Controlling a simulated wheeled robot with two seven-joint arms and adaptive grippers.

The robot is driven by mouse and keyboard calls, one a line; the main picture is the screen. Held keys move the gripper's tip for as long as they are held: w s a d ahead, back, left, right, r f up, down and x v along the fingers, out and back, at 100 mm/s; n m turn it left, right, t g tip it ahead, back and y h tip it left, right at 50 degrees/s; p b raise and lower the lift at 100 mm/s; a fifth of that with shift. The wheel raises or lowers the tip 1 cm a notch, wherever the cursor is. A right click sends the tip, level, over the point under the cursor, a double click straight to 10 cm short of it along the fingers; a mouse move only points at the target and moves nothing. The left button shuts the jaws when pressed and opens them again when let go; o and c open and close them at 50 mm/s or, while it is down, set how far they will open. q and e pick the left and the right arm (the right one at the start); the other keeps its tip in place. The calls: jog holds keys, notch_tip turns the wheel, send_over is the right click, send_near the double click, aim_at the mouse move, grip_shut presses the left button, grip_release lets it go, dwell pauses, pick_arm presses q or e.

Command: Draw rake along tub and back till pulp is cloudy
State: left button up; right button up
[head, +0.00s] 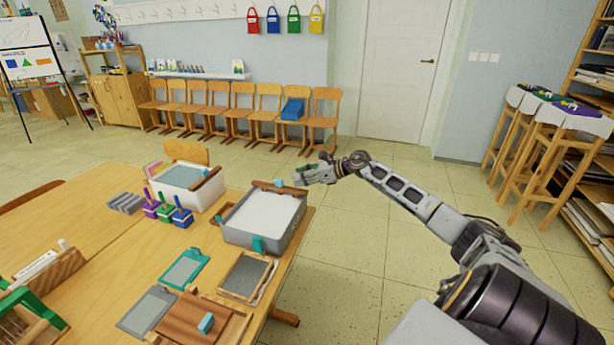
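A grey tub (288,238) filled with white, smooth-looking pulp (263,214) stands near the right edge of the wooden table. A teal piece (258,245) shows on its near wall, and another (278,182) at its far rim. A white tub (203,198) with grey-blue contents stands behind it to the left; a brown wooden bar (208,178) lies over its right rim. I cannot tell which piece is the rake. My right gripper (301,177) is beyond the grey tub's far right corner, seemingly apart from it; its fingers are too small to read. My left gripper is out of view.
On the table (85,262) are purple, green and blue brush-like holders (166,209), grey blocks (126,203), a teal frame (185,269), a dark screen frame (246,276) and a wooden board (190,325). Floor right of the table is clear. Chairs (230,108) line the wall.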

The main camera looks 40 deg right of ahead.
jog(key=shift+v, duration=1)
jog(key=shift+r, duration=0.15)
pick_arm(q)
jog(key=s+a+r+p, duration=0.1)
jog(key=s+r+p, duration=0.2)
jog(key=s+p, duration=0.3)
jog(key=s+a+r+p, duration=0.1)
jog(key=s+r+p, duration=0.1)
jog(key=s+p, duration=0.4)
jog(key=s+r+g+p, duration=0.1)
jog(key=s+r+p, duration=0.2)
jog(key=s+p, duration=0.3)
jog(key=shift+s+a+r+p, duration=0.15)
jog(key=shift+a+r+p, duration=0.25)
jog(key=shift+p, duration=1.25)
pick_arm(e)
notch_tip(320, 180, up, 21)
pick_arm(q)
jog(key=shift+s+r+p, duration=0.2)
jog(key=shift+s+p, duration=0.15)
pick_arm(e)
jog(key=shift+r, duration=0.45)
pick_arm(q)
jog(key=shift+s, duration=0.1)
